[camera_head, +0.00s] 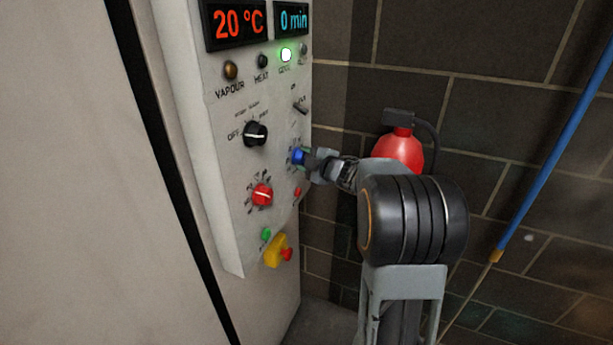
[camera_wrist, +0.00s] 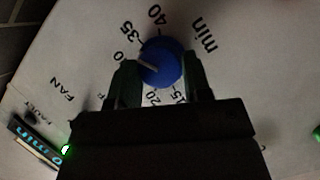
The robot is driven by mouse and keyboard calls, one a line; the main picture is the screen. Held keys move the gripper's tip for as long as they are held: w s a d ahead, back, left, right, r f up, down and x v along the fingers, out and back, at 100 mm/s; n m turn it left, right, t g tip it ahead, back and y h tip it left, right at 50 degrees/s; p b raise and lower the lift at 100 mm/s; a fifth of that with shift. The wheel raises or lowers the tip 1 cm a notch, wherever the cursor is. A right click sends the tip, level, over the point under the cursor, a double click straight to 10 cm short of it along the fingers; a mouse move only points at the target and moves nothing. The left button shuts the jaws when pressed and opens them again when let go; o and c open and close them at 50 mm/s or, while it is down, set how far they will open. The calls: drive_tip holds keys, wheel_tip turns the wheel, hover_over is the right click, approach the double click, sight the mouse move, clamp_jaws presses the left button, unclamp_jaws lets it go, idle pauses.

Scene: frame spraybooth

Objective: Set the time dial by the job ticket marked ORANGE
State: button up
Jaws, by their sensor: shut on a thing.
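The time dial is a blue knob (camera_head: 298,157) on the right part of the control panel. In the wrist view the blue knob (camera_wrist: 161,60) sits among black numbers, with 40 and 35 above, 15 and 20 below, and "min" at right. A short white mark on it points left, toward a partly hidden number ending in 0. My gripper (camera_head: 313,162) reaches it from the right; its dark fingers (camera_wrist: 160,72) are shut on the knob's two sides. The time display (camera_head: 291,19) reads 0 min. No job ticket is in view.
The panel (camera_head: 225,200) also carries a black knob (camera_head: 255,134), a red knob (camera_head: 262,195), a lit green lamp (camera_head: 286,54), and a yellow-and-red stop button (camera_head: 277,252). The other display (camera_head: 236,23) reads 20 °C. A red extinguisher (camera_head: 399,150) hangs behind my arm.

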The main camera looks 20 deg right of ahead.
drive_tip(key=n+t+b, duration=0.1)
drive_tip(key=n+b, duration=0.2)
drive_tip(key=b, duration=0.4)
drive_tip(key=shift+f+t+b, duration=0.2)
drive_tip(key=shift+t+b, duration=0.2)
drive_tip(key=shift+r, duration=0.1)
drive_tip(key=o, duration=0.9)
